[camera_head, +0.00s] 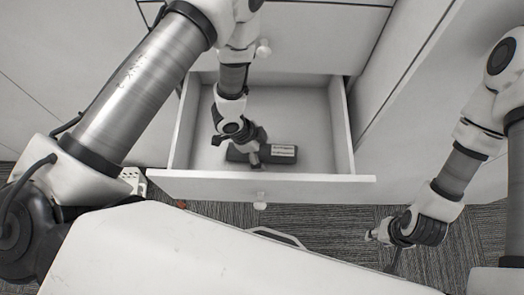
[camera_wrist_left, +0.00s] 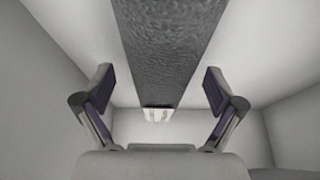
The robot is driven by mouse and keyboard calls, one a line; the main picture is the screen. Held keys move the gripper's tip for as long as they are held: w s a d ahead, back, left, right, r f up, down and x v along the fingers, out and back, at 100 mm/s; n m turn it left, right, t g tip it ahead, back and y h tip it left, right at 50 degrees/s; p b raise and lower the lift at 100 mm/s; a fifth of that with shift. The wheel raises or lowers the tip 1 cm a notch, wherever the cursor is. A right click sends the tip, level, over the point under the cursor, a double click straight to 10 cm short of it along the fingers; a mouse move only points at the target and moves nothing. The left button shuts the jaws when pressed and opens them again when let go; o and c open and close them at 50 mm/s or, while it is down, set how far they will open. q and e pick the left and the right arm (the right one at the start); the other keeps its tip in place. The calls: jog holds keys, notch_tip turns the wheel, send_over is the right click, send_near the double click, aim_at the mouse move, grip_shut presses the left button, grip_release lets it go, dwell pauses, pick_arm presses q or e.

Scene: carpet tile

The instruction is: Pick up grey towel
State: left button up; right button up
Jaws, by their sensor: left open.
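The grey towel (camera_head: 282,154) is a dark, folded, oblong thing lying on the floor of the open drawer, partly hidden by my left gripper. In the left wrist view the grey towel (camera_wrist_left: 165,40) is a long textured strip running between the fingers, with a pale patch at its near end. My left gripper (camera_head: 250,150) is inside the drawer, over the towel's left part. In the left wrist view my left gripper (camera_wrist_left: 158,75) is open, one finger on each side of the towel with gaps between. My right gripper (camera_head: 382,248) hangs at the lower right, outside the drawer; its finger opening is unclear.
The white drawer (camera_head: 205,184) is pulled out, with walls around the towel and a small knob (camera_head: 260,201) on its front. A closed drawer (camera_head: 310,35) is above it. A cabinet side (camera_head: 420,90) stands at the right. Grey carpet (camera_head: 310,222) lies below.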

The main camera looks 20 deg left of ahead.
pick_arm(q)
jog(key=c, duration=1.4)
jog(key=shift+r, duration=0.1)
